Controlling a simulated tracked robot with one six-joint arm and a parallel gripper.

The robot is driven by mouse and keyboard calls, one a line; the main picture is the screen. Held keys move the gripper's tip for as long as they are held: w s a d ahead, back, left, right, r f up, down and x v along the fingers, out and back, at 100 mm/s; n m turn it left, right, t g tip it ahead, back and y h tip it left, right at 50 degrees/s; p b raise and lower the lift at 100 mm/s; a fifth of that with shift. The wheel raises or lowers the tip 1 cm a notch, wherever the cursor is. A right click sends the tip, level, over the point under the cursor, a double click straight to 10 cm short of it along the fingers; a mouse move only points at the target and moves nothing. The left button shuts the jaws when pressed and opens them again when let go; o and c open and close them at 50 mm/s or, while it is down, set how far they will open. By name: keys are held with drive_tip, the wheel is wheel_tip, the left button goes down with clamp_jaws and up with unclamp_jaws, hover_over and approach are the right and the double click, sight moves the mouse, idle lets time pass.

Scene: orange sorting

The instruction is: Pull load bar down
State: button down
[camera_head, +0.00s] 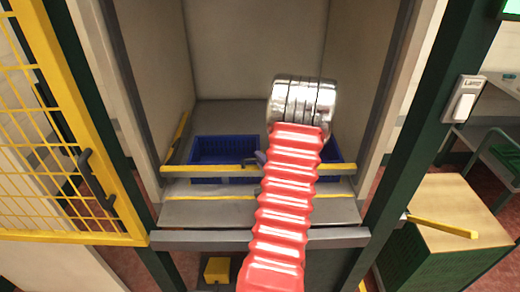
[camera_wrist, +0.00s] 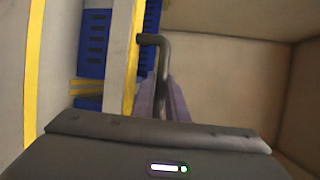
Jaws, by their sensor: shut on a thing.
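The load bar (camera_head: 215,171) is a yellow bar lying level across the inside of the booth, above the grey floor plate. In the wrist view the bar (camera_wrist: 130,55) runs up the picture, left of the fingers. A dark bent handle (camera_wrist: 151,39) stands out from it. My gripper (camera_wrist: 168,84) is shut on this handle, with its purple-grey fingers on both sides of the shaft. In the head view my gripper (camera_head: 261,157) is mostly hidden behind my red ribbed arm; only a small dark part shows at the bar.
A blue crate (camera_head: 222,149) stands behind the bar, with more blue right of my arm. A yellow mesh gate (camera_head: 70,130) with a dark handle stands open at the left. A white switch (camera_head: 462,100) is on the right post. A wooden-topped box (camera_head: 460,205) stands at the right.

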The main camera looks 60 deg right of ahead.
drive_tip(key=shift+w+f, duration=0.1)
drive_tip(key=shift+f, duration=1.55)
drive_tip(key=shift+a+f, duration=0.1)
drive_tip(key=shift+f, duration=0.05)
drive_tip(key=c, duration=1.8)
unclamp_jaws()
drive_tip(key=shift+o, duration=0.2)
drive_tip(key=shift+s+r, duration=0.2)
drive_tip(key=shift+s, duration=0.15)
drive_tip(key=v, duration=1.3)
drive_tip(key=shift+a, duration=0.2)
